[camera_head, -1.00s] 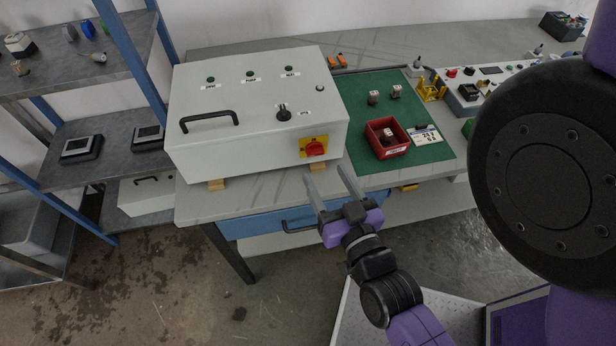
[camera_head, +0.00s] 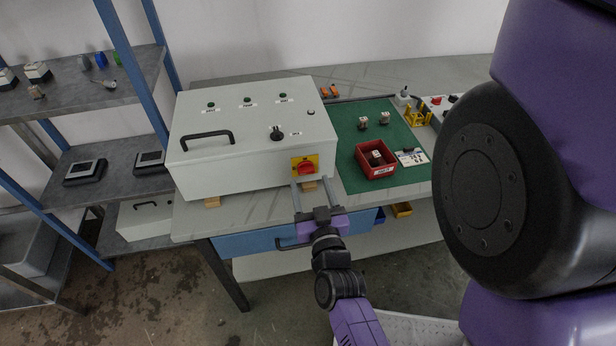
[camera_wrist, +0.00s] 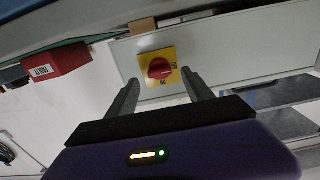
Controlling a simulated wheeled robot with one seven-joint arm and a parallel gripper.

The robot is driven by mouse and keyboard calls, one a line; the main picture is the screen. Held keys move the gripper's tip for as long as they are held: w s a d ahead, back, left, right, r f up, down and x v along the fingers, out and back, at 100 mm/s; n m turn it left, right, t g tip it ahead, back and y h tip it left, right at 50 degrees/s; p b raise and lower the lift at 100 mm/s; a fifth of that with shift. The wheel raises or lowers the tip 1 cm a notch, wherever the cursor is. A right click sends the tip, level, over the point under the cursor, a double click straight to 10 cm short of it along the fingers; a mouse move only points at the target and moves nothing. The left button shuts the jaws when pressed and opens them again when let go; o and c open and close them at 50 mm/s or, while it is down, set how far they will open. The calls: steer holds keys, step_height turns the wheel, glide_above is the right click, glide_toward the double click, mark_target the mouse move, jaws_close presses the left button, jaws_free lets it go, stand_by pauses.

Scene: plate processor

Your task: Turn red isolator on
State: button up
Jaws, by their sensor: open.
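The red isolator (camera_head: 306,167) is a red rotary knob on a yellow plate, low on the right of the front face of a light grey control box (camera_head: 240,183). In the wrist view the red isolator (camera_wrist: 159,69) shows between my fingers, a little beyond their tips. My gripper (camera_head: 313,182) is open and empty, just in front of and slightly below the knob. Its two fingers point toward the box face, one on each side of the knob in the wrist view (camera_wrist: 160,83). I see no clear contact with the knob.
The box stands on wooden blocks on a grey bench (camera_head: 250,209). A red bin (camera_head: 377,173) sits on a green mat (camera_head: 412,179) to the right. A blue drawer with a handle (camera_head: 250,243) lies below the bench top. Metal shelves (camera_head: 110,166) stand at the left.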

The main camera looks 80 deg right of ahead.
mark_target(307, 173)
steer(key=shift+x, duration=1.55)
jaws_close()
